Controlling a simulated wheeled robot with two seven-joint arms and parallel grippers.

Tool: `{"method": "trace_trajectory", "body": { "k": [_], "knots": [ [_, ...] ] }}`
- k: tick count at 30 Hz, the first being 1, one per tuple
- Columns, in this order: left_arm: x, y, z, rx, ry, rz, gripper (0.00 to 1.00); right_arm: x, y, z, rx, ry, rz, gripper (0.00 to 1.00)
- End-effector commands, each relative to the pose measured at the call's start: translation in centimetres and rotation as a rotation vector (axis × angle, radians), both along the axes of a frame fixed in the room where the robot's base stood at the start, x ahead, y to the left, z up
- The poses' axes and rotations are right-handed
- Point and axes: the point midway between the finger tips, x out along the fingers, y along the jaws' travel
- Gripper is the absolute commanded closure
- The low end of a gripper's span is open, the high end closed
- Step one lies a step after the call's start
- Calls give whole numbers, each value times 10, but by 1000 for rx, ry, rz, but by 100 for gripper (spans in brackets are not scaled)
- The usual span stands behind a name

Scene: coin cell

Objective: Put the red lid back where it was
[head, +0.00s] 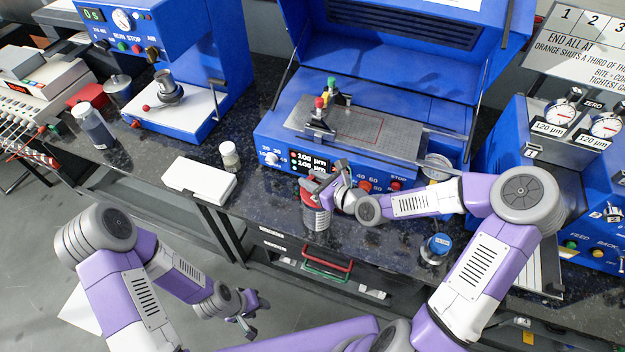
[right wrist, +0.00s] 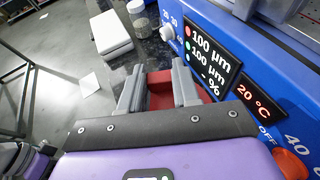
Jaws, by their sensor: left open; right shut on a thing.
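The red lid (head: 309,185) is between the fingers of my right gripper (head: 322,184), near the front edge of the dark bench. It also shows as a red piece between the fingers in the right wrist view (right wrist: 160,95). A grey cylindrical can (head: 316,218) stands directly under the lid. I cannot tell whether the lid is seated on it or just above it. My left gripper (head: 256,314) is open and empty, low in front of the bench and well away from the can.
A blue coating machine (head: 275,138) stands right behind the can. A white box (head: 200,180) and a small jar (head: 229,155) stand to the left. A blue round container (head: 436,247) is to the right. The bench between box and can is clear.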

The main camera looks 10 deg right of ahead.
Motion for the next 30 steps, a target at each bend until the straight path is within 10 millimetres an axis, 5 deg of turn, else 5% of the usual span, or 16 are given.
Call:
{"method": "trace_trajectory", "body": {
  "k": [22,23,28,30],
  "knots": [
    [0,0,-4,0,0,0,57,0,0,-6,0,0,0,98],
    [0,0,-4,0,0,0,57,0,0,-6,0,0,-1,68],
    [0,0,-4,0,0,0,57,0,0,-6,0,0,-1,42],
    [0,0,-4,0,0,0,57,0,0,-6,0,0,0,39]
  ]
}}
